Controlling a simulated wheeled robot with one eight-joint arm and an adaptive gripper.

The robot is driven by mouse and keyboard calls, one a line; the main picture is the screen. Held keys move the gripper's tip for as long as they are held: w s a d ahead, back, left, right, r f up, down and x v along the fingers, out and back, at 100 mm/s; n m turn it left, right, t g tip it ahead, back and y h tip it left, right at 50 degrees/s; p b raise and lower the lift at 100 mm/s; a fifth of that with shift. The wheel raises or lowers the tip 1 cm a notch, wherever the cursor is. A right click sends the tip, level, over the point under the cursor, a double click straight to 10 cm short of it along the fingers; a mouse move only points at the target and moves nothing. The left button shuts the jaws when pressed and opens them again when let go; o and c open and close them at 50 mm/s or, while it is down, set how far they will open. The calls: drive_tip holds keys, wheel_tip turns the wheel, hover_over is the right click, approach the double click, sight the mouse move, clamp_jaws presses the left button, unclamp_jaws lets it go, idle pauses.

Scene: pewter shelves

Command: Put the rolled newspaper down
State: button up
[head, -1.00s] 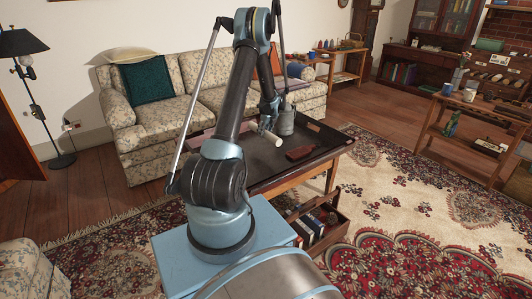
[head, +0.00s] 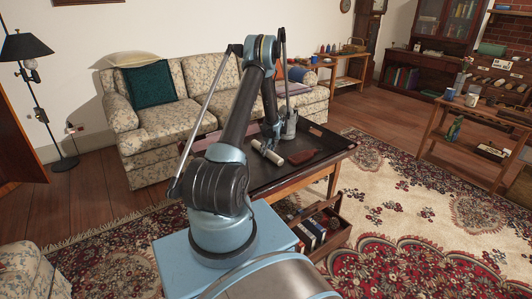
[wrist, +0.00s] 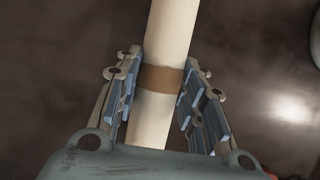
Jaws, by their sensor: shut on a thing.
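The rolled newspaper is a cream roll (head: 264,151) with a brown band around its middle. In the head view it is at the dark tabletop with a raised rim (head: 238,181); I cannot tell whether it touches the surface. My gripper (head: 270,144) is above it, pointing down. In the wrist view the roll (wrist: 170,35) runs between the two fingers of my gripper (wrist: 161,78), which are closed on it at the band. The dark tabletop (wrist: 70,50) shows behind it.
A grey canister (head: 290,126) stands just behind my gripper on the table. A flat reddish-brown thing (head: 302,155) lies right of the roll. The tabletop's right front is clear. A floral sofa (head: 155,118) stands behind; a crate of books (head: 318,228) sits below.

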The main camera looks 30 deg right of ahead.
drive_tip(key=o, duration=1.1)
drive_tip(key=shift+o, duration=0.2)
